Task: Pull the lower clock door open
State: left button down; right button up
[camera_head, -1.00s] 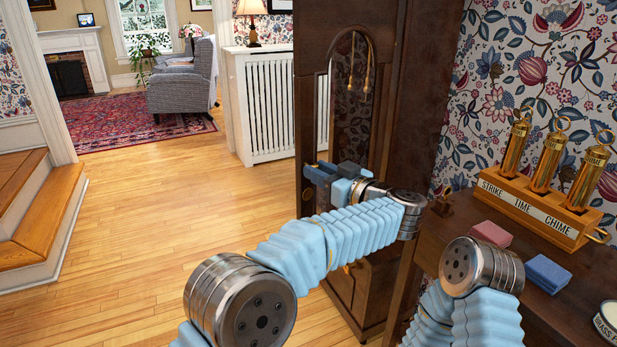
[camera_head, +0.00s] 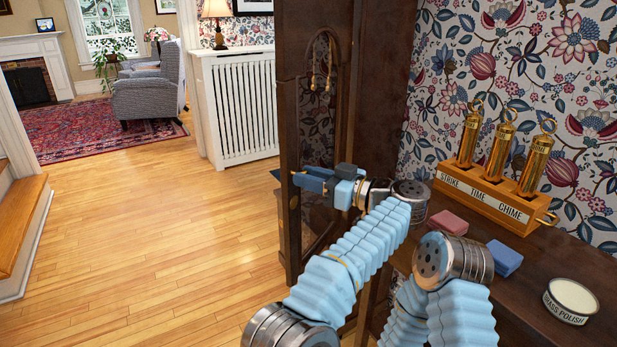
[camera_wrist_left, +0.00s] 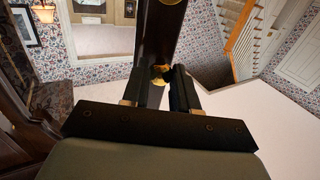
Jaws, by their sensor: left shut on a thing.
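The lower clock door (camera_head: 287,130) is dark wood with an arched glass pane, in the middle of the head view. It looks angled out from the dark clock case (camera_head: 385,90); my arm hides part of its lower half. My left gripper (camera_head: 312,181) is at the door's edge, about mid-height. In the left wrist view, my left gripper (camera_wrist_left: 160,88) has its dark fingers closed around a small brass knob (camera_wrist_left: 160,73), with the dark door edge (camera_wrist_left: 163,35) running up behind it. My right arm shows at the lower right, but its gripper is out of view.
A dark bench at the right bears brass weights (camera_head: 505,155) in a labelled wooden rack, a red block (camera_head: 447,222), a blue block (camera_head: 503,257) and a polish tin (camera_head: 571,300). A white radiator cover (camera_head: 238,105) stands behind the door. The wooden floor (camera_head: 150,240) at left is clear.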

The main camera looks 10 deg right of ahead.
pick_arm(q)
jog(key=shift+r, duration=0.15)
jog(key=c, duration=0.9)
grip_release()
jog(key=shift+o, duration=0.2)
